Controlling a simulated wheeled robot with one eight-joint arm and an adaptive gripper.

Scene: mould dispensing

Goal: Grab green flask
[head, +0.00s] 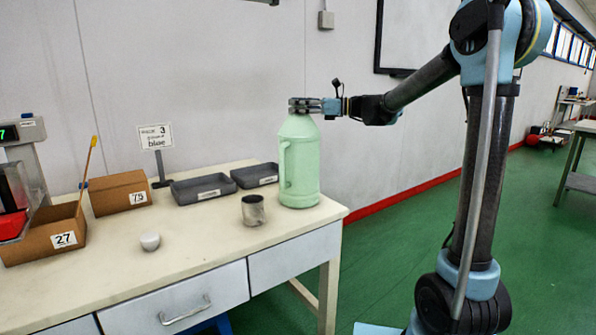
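The green flask (300,165), pale green with a side handle, stands upright at the right end of the table (190,262). My gripper (300,105) reaches in from the right, roughly level, at the very top of the flask. Its fingers cover the flask's neck or cap, so that part is hidden. I cannot tell whether the fingers are closed on the neck or only around or in front of it. The flask's base appears to rest on the tabletop.
A metal cup (253,211) stands close to the flask's left. Two grey trays (203,188) (255,175) lie behind. Further left are a small white bowl (150,241), cardboard boxes (119,192) (42,236) and a sign (156,137). The wall is close behind.

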